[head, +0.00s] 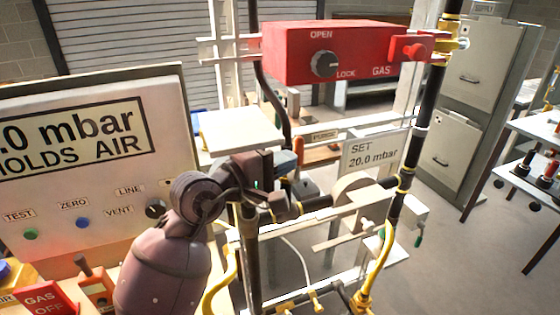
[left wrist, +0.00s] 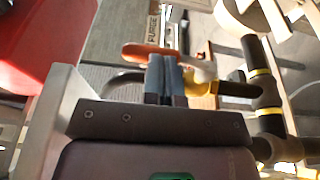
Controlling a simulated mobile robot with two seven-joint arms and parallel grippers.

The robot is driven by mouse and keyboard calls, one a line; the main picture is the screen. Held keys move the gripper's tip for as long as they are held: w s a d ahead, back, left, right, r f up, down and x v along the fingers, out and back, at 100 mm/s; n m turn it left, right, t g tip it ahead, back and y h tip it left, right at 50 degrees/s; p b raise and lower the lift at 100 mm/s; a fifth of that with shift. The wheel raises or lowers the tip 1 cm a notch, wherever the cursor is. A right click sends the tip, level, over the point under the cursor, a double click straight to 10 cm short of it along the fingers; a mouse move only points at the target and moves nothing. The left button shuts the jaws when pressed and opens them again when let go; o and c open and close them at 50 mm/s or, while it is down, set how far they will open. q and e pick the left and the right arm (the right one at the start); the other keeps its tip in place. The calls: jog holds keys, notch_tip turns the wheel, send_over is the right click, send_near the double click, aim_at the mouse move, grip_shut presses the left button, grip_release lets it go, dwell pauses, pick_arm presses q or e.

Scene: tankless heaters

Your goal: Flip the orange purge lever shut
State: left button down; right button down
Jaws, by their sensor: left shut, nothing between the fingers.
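The orange purge lever (head: 298,157) stands roughly upright in the head view, below the PURGE label (head: 323,136). In the left wrist view the lever (left wrist: 143,50) lies across the picture, just beyond my fingertips. My left gripper (head: 289,162) is shut and empty, with its fingers right beside the lever. In the left wrist view the shut fingertips (left wrist: 164,62) overlap the lever's near edge; whether they touch it I cannot tell. The lever's lower end and pivot are partly hidden by my gripper. My right gripper is not in view.
A red gas box (head: 340,52) with a knob hangs above, close to my left gripper in the wrist view. Black pipes with yellow bands (head: 405,165) run right of the lever. A SET 20.0 mbar sign (head: 372,156) stands behind. A gauge panel (head: 90,170) stands at left.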

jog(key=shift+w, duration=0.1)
pick_arm(q)
jog(key=shift+w+d+r, duration=0.2)
jog(key=shift+d+r, duration=0.05)
jog(key=shift+d, duration=0.15)
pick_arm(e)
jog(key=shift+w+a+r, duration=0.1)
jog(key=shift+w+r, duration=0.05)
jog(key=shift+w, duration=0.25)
